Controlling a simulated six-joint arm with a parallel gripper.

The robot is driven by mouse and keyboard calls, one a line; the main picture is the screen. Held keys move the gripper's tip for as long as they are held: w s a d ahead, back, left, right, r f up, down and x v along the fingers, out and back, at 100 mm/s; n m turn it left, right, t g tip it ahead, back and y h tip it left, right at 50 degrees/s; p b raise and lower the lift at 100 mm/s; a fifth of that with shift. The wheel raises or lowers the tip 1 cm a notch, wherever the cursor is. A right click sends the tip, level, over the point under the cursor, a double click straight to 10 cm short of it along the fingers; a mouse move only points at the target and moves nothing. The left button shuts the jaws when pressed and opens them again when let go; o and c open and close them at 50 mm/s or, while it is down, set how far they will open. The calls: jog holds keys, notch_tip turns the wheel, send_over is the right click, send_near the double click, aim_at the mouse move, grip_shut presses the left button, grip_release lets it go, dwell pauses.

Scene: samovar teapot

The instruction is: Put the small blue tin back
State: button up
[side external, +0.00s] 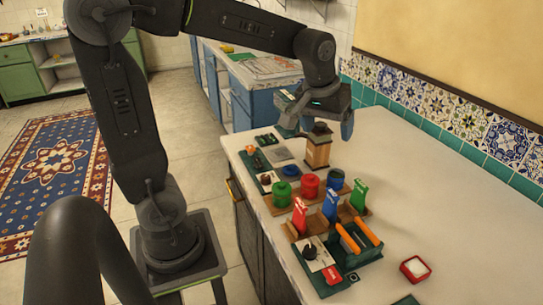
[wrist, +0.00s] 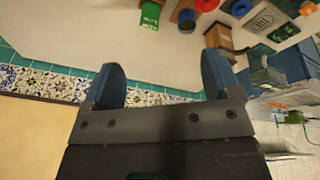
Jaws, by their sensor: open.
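The small blue tin (side external: 335,181) stands at the right end of a row on a wooden rack, beside a red tin (side external: 309,184) and a green tin (side external: 282,194). In the wrist view the blue tin (wrist: 187,17) is near the top edge, beyond my fingertips. My gripper (side external: 320,128) is open, with its blue fingers spread, raised above the counter near the wooden box (side external: 318,152). In the wrist view nothing shows between the fingers of my gripper (wrist: 163,78). The wooden box (wrist: 220,40) is beyond the right finger there.
Red, blue and green upright tags (side external: 330,205) stand in front of the tins. A green holder with orange bars (side external: 358,243) and a red dish of white contents (side external: 415,268) are nearer the camera. A tiled wall (side external: 450,110) runs behind. The counter's right side is largely clear.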

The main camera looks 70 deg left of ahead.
jog(key=s+d+m+t, duration=0.1)
jog(key=s+d+m, duration=0.1)
jog(key=s, duration=0.5)
jog(key=s+d+m+t, duration=0.1)
jog(key=s+d+m, duration=0.2)
jog(key=s, duration=0.5)
jog(key=shift+d+f+m+h, duration=0.25)
jog(key=shift+d+m+h, duration=0.05)
jog(key=shift+m, duration=0.4)
